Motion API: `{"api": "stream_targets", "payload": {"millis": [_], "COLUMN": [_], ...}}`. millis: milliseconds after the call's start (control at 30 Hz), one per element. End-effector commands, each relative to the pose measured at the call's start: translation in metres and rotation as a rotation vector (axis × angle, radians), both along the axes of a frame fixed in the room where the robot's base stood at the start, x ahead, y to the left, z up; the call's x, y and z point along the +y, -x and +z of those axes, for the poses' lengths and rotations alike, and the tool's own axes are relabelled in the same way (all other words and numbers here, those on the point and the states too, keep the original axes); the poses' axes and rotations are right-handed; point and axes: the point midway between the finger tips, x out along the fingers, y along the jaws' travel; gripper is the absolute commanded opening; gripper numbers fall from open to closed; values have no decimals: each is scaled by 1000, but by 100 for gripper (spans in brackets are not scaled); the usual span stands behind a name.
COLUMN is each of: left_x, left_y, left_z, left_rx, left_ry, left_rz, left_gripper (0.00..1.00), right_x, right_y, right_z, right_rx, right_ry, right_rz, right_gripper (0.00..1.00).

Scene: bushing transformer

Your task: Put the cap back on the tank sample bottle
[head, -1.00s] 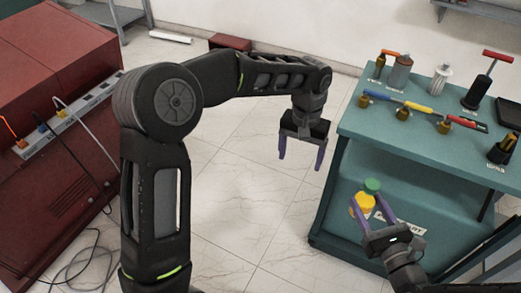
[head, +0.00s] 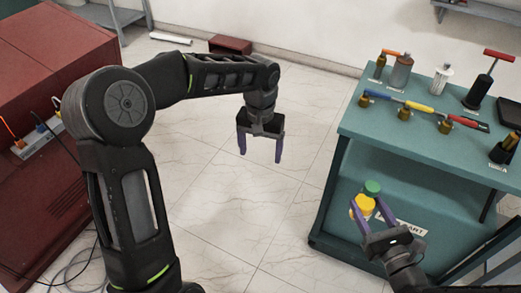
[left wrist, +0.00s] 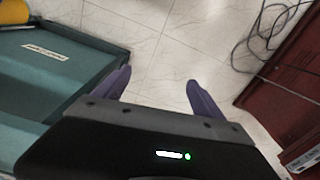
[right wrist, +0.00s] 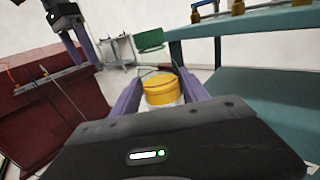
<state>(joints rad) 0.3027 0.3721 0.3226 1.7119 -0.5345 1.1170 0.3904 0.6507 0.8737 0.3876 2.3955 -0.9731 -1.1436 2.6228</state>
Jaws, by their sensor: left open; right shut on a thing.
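My right gripper (head: 368,210) is shut on a yellow round piece (head: 362,207), held in front of the teal cart. A green round cap-like piece (head: 372,187) shows just beyond it in the head view. In the right wrist view the yellow piece (right wrist: 160,90) sits between the fingers and looks like a short cylinder with a rim. I cannot tell which piece is the cap or how the two join; the bottle body is mostly hidden. My left gripper (head: 260,148) is open and empty, above the floor, well left of the right gripper.
The teal cart (head: 420,160) stands at right, with several valves, tools and sample vessels on top. A red cabinet (head: 40,200) with cables stands at left. White tiled floor (head: 240,210) between them is clear.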

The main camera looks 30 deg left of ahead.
Motion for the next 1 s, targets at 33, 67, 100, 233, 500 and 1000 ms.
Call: {"api": "stream_targets", "payload": {"millis": [33, 67, 100, 233, 500, 1000], "left_x": [0, 0, 0, 0, -28, -191], "left_y": [0, 0, 0, 0, 5, 147], "left_z": [0, 0, 0, 0, -39, -250], "left_rx": [0, 0, 0, 0, 6, -11], "left_ry": [0, 0, 0, 0, 68, 426], "left_rz": [0, 0, 0, 0, -44, -69], "left_gripper": [80, 80, 80, 80, 80, 80], "right_x": [0, 0, 0, 0, 0, 0], "right_y": [0, 0, 0, 0, 0, 0], "right_z": [0, 0, 0, 0, 0, 1], "right_rx": [-1, -1, -1, -1, -1, -1], "right_ry": [-1, -1, -1, -1, -1, -1], "right_rz": [0, 0, 0, 0, 0, 0], "right_gripper": [0, 0, 0, 0, 0, 0]}}
